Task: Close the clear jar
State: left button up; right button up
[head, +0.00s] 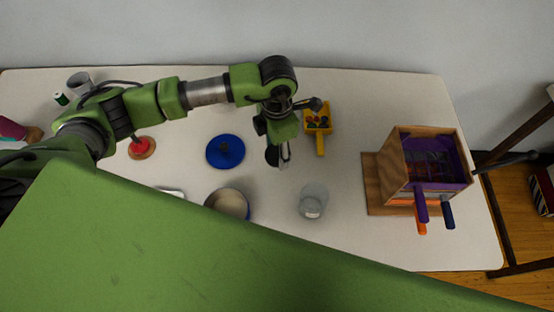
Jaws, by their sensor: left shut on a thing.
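The clear jar (313,200) stands upright near the front middle of the table. It is see-through, with a pale patch low in it. My left gripper (284,156) points down behind and left of the jar, apart from it. It is shut on a small, pale see-through thing, which looks like a clear lid. The fingers and wrist hide most of that thing. My right gripper is not in view.
A blue lid (219,154) with a knob lies left of my gripper. A round pot (228,203) stands in front of it. A yellow scoop (320,143) lies right of my gripper, and a wooden box (393,165) stands further right. A red-knobbed lid (149,154) lies left.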

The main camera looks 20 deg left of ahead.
pick_arm(q)
jog(key=shift+r, duration=1.4)
